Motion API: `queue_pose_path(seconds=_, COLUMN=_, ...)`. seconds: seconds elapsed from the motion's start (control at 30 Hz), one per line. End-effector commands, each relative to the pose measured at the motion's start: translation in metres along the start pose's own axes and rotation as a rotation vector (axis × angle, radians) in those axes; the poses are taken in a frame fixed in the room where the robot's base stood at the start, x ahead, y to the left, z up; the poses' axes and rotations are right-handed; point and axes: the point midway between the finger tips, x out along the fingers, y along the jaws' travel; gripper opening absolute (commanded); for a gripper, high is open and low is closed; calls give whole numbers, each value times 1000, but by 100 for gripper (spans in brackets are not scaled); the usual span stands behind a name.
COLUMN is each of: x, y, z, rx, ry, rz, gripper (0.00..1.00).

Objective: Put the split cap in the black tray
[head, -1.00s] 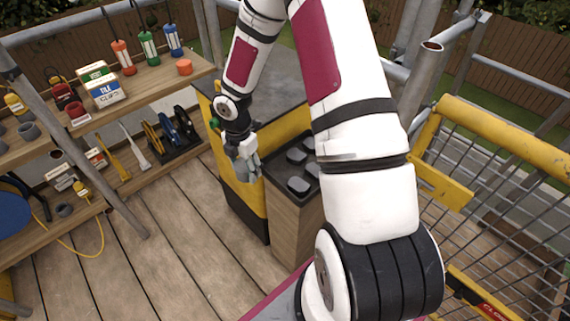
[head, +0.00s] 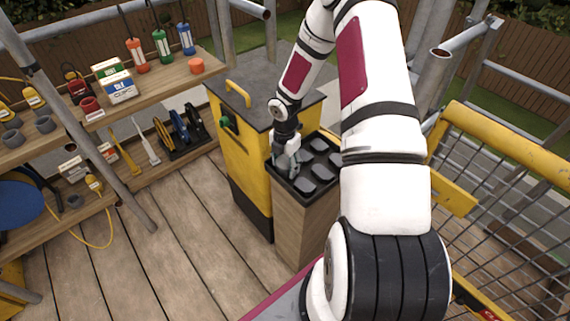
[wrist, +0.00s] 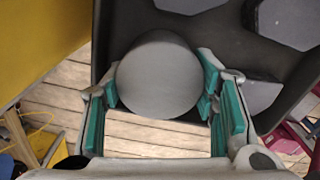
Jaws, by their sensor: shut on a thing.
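My gripper (head: 287,164) is shut on a smooth grey round cap, taken as the split cap (wrist: 157,76); no split shows on the side I see. In the wrist view the cap sits between the teal finger pads. The black tray (wrist: 122,28) lies behind and below it, and the cap overlaps the tray's near edge there. In the head view the gripper is over the near left part of the black tray (head: 286,189), which rests on a wooden stand. The cap is mostly hidden by the gripper there.
Several dark grey angular pieces (head: 324,172) lie in the tray. A yellow cabinet (head: 244,165) with a dark top stands left of it. A shelf (head: 150,90) with tools is at the left, and a yellow barrier (head: 500,130) at the right.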

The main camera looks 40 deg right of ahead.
Motion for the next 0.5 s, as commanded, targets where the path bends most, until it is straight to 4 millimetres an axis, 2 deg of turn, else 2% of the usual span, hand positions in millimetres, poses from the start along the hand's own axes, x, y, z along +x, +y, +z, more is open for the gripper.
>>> queue_pose_path(seconds=0.33, x=3, y=1, z=0, rx=0, ry=0, rz=1, gripper=24)
queue_pose_path(seconds=0.37, x=3, y=1, z=0, rx=0, ry=0, rz=1, gripper=58)
queue_pose_path(seconds=0.4, x=3, y=0, z=0, rx=1, ry=0, rz=2, gripper=62)
queue_pose_path(seconds=0.5, x=3, y=0, z=0, rx=1, ry=0, rz=1, gripper=62)
